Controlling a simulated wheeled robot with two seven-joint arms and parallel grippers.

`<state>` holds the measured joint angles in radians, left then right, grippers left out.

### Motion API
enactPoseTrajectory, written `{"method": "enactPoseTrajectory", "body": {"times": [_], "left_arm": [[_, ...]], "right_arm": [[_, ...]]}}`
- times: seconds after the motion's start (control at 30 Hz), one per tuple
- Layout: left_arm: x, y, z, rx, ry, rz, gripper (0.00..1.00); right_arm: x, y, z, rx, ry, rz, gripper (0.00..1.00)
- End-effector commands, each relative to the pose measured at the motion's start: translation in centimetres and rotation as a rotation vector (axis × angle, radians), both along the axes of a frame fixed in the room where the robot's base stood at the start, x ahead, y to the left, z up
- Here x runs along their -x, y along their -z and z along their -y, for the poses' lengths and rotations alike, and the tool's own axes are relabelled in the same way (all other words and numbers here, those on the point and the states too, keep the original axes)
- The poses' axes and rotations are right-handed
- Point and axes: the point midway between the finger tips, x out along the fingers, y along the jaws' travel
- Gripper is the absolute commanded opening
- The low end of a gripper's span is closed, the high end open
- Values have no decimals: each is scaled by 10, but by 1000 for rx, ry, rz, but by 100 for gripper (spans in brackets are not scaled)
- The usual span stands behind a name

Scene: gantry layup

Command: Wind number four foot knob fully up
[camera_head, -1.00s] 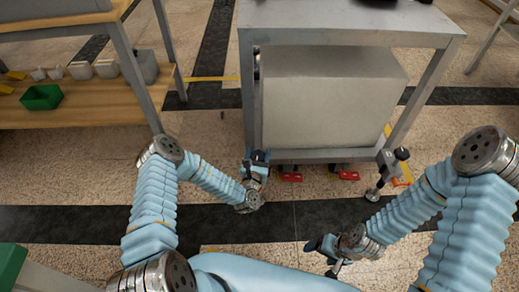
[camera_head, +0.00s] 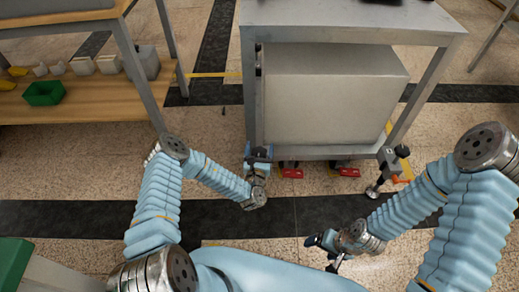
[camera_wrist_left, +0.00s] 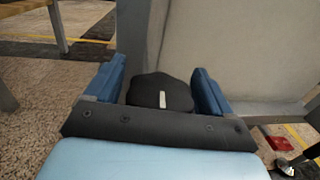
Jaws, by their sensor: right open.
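A black foot knob (camera_wrist_left: 160,90) with a white mark on top sits between the two blue fingers of my left gripper (camera_wrist_left: 160,82) in the left wrist view. The fingers lie close on both sides of it; I cannot tell whether they press on it. In the head view my left gripper (camera_head: 258,153) is at the front left leg of the grey cart (camera_head: 246,100) and hides most of that foot. Another foot (camera_head: 386,168) with a dark knob stands at the cart's front right leg. My right gripper (camera_head: 322,250) is open and empty, low in front of the cart. No foot number is readable.
A large grey box (camera_head: 335,105) fills the cart below its top. Red pieces (camera_head: 292,172) lie under the cart's front edge. A wooden shelf (camera_head: 90,105) with a green bin (camera_head: 43,93) stands at the left.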

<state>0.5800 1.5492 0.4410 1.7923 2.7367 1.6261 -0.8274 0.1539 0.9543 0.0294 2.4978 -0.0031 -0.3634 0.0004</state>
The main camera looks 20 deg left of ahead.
Motion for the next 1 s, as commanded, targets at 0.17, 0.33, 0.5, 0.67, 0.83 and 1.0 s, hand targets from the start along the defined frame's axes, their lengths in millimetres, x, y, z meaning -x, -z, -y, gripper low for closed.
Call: {"method": "enactPoseTrajectory", "body": {"times": [0.17,0.33,0.5,0.67,0.83,1.0], "left_arm": [[1,0,0,0,1,-1,83],[20,1,3,2,2,-4,83],[61,1,10,4,2,-5,83],[98,1,16,2,2,-6,83],[126,1,20,1,1,-2,83],[136,0,21,0,-1,0,83]], "right_arm": [[0,0,0,0,0,0,83],[0,-1,0,0,0,0,83],[0,-3,0,0,0,0,83],[0,-3,0,0,0,0,83],[0,-3,0,0,0,0,83],[0,-3,0,0,0,0,83]]}}
